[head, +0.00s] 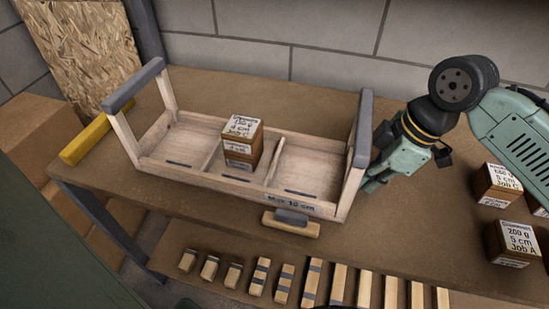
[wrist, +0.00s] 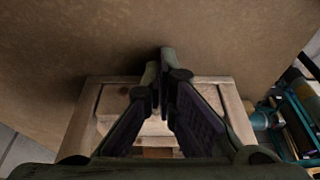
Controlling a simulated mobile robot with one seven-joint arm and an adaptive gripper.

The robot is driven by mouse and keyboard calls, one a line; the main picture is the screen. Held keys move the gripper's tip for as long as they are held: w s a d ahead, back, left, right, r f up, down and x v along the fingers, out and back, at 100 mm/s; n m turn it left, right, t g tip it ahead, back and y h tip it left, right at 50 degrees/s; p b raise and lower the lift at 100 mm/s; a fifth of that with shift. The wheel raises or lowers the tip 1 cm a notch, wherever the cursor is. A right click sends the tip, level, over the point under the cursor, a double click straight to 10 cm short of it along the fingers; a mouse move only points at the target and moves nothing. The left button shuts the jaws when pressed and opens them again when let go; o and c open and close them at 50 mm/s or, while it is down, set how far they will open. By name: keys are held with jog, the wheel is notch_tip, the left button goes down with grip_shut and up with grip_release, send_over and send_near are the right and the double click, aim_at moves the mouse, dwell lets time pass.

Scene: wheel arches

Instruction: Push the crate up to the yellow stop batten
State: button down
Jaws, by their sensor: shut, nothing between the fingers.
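The crate (head: 152,165) is a long, pale wooden tray with a grey-topped handle at each end, standing upright on the table. In the wrist view my fingers (wrist: 165,85) are shut and empty, partly covering pale wood.
A small wooden piece with a grey top (head: 291,222) lies at the crate's front. Several short wooden bars (head: 310,283) lie on a lower board in front. A block wall (head: 290,35) stands behind.

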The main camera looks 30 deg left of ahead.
aim_at(291, 170)
jog(key=shift+s+a+p, duration=0.3)
jog(key=shift+s+a, duration=0.4)
jog(key=shift+a, duration=1.5)
jog(key=shift+s+a+p, duration=0.35)
jog(key=shift+s+a, duration=0.4)
jog(key=shift+a, duration=1.45)
jog(key=shift+s+a+p, duration=0.3)
jog(key=shift+s+a, duration=0.4)
jog(key=shift+a, duration=1.5)
jog(key=shift+w+d+r+p, duration=0.25)
jog(key=shift+d+r+p, duration=0.3)
jog(key=shift+d, duration=0.25)
jog(key=shift+w+d+r+p, duration=0.3)
jog(key=shift+d+r+p, duration=0.25)
jog(key=shift+d, duration=0.25)
jog(key=shift+w+d+r+p, duration=0.25)
jog(key=shift+d+r+p, duration=0.25)
jog(key=shift+d, duration=0.3)
jog(key=shift+f, duration=0.1)
jog(key=shift+d, duration=0.1)
